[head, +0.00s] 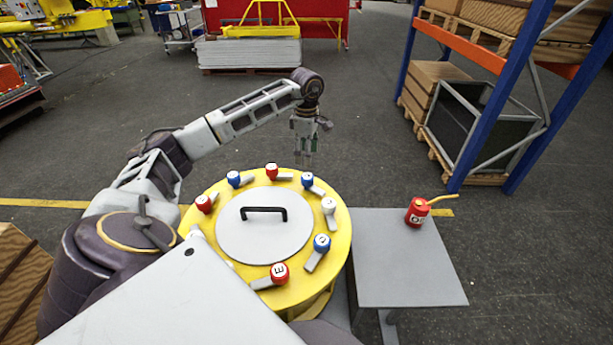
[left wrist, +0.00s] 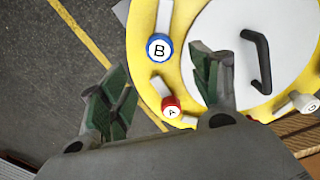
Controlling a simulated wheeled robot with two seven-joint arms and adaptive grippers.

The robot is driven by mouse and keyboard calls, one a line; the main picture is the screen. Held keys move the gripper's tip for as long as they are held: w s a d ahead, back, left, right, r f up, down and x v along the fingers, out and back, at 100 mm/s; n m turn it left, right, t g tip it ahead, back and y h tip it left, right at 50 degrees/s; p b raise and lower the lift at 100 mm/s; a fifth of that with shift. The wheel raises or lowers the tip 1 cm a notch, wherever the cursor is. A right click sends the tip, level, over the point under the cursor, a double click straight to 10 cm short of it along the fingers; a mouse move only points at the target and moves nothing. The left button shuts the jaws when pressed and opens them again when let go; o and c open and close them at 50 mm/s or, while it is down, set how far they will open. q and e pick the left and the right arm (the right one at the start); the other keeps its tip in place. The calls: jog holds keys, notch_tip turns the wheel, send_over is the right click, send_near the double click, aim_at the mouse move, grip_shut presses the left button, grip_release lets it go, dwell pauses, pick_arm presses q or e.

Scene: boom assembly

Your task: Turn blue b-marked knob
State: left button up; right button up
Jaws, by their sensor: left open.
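The blue B-marked knob (left wrist: 159,47) sits on the yellow ring in the left wrist view, with a grey lever reaching from it. In the head view I take it to be the blue knob (head: 307,180) at the far right of the ring. My left gripper (head: 307,150) hangs above and just beyond that knob, fingers pointing down. In the left wrist view its fingers (left wrist: 160,88) are apart and empty. The knob shows beyond the gap between them, apart from both. My right gripper is not in view.
A red A-marked knob (left wrist: 172,107) is close beside the B knob. Several other red, blue and white knobs ring the yellow drum (head: 224,261), around a black handle (head: 264,212). A grey table (head: 402,270) with a red can (head: 417,212) stands at right.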

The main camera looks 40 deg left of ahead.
aim_at(307, 176)
pick_arm(q)
notch_tip(307, 176, down, 9)
jog(key=shift+f+p, duration=0.1)
jog(key=shift+p, duration=0.7)
jog(key=shift+f, duration=0.6)
jog(key=c, duration=1)
